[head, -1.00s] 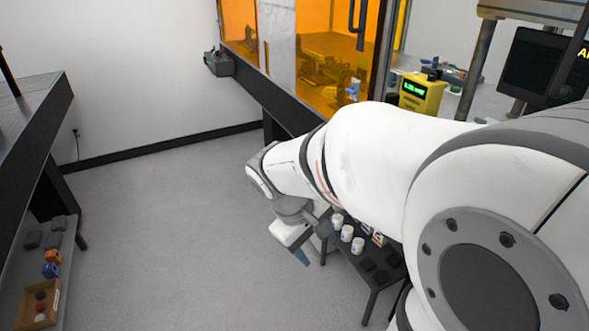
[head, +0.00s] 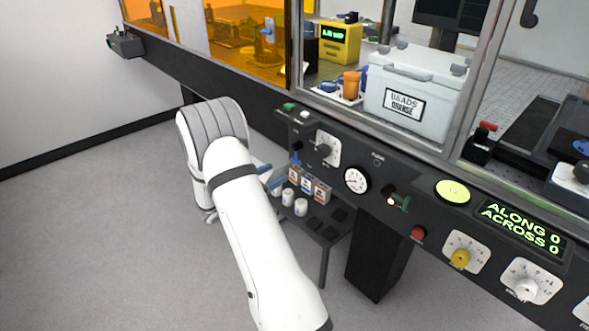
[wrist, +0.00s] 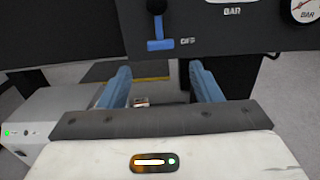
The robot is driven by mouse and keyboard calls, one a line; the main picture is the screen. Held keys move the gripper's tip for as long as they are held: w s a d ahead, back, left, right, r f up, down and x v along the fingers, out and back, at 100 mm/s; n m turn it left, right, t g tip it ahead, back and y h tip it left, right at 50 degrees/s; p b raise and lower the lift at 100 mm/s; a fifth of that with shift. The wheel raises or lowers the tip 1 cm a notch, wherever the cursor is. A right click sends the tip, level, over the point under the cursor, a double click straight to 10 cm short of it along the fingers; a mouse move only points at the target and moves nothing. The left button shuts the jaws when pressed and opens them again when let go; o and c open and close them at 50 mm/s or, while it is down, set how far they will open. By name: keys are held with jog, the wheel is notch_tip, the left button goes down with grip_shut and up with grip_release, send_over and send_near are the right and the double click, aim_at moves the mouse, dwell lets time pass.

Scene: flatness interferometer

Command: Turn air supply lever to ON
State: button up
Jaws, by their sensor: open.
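The air supply lever (wrist: 160,44) is a blue T-shaped handle hanging down from a dark pivot on the black panel, with an OFF label just to its right in the wrist view. In the head view the small blue lever (head: 296,158) shows at the left part of the panel. My gripper (wrist: 160,70) is open, its two blue fingers apart and empty. In the wrist view the lever stands between and beyond the fingertips, and I see no contact. In the head view my gripper (head: 268,178) is left of and below the lever, partly hidden by my arm.
Below the panel, a low dark stand holds white jars (head: 301,207) and small labelled boxes (head: 306,184). Open floor lies to the left.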

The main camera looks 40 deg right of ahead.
aim_at(297, 153)
jog(key=d, duration=0.7)
jog(key=shift+w+d+b, duration=0.25)
jog(key=shift+d+b, duration=0.05)
jog(key=shift+c, duration=0.5)
